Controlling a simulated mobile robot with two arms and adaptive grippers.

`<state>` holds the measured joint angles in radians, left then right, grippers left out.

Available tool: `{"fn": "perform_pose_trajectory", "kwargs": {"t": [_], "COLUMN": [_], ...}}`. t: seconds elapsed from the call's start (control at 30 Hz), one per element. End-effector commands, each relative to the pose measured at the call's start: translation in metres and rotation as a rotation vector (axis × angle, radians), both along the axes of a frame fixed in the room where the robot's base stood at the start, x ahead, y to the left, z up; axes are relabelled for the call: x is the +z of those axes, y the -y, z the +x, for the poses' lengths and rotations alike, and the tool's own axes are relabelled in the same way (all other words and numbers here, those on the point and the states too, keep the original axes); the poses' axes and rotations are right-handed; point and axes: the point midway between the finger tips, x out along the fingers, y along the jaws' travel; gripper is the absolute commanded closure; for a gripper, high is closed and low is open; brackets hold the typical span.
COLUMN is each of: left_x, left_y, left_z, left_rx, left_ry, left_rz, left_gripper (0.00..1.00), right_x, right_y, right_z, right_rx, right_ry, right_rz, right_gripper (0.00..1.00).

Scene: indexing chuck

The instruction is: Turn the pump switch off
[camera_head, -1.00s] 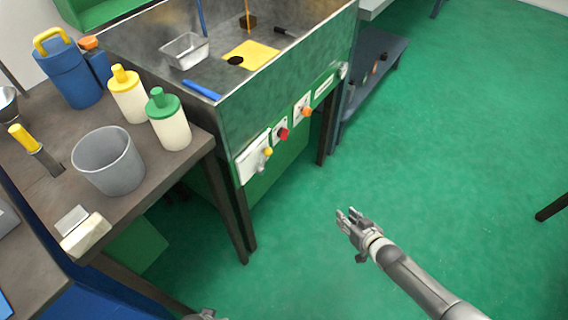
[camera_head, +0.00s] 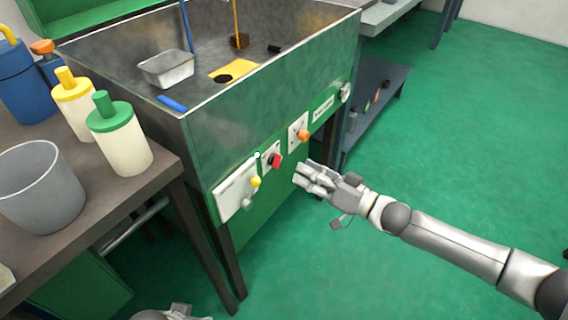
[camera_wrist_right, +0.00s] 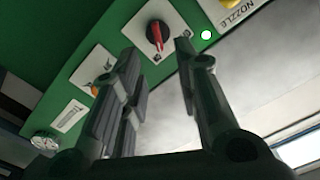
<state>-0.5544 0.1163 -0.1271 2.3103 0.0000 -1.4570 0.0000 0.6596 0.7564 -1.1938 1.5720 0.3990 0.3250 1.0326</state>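The green front panel (camera_head: 285,165) of the metal sink carries a red rotary knob (camera_head: 275,160) on a white plate, between a yellow-tipped control and an orange knob. No pump label is readable, so I cannot tell for certain which is the pump switch. The red knob (camera_wrist_right: 157,33) shows in the right wrist view beyond my fingertips, with a small bright lamp (camera_wrist_right: 207,35) beside it. My right gripper (camera_head: 304,173) is open and empty, in front of the panel; its two fingers (camera_wrist_right: 158,48) frame the red knob without visible contact. My left gripper (camera_head: 172,312) is partly cut off at the bottom edge.
The yellow-tipped control (camera_head: 256,182) is left of the red knob; the plate at that side reads NOZZLE in the wrist view. The orange knob (camera_head: 303,135) and a round dial (camera_head: 345,92) are to the right. A table with bottles (camera_head: 122,140) stands left.

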Motion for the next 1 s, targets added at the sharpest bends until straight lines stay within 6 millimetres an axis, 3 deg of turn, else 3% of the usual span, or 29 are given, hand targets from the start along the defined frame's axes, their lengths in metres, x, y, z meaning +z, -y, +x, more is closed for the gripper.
{"fn": "perform_pose_trajectory", "kwargs": {"t": [0.1,0.33,0.8,1.0], "left_x": [0.012,0.031,0.036,0.036], "left_y": [-0.001,-0.002,-0.002,-0.002], "left_z": [-0.003,-0.009,-0.011,-0.011], "left_rx": [0.001,0.002,0.002,0.002], "left_ry": [0.01,0.019,0.021,0.021], "left_rz": [-0.001,-0.001,0.0,0.0], "left_gripper": [0.6,0.6,0.6,0.6], "right_x": [0.0,-0.001,-0.001,-0.001], "right_y": [-0.022,-0.051,-0.061,-0.061], "right_z": [0.015,0.037,0.045,0.045], "right_rx": [0.002,-0.001,-0.002,-0.001], "right_ry": [0.003,0.002,0.0,0.001], "right_rz": [0.002,0.0,-0.003,-0.003], "right_gripper": [0.71,0.71,0.71,0.96]}}
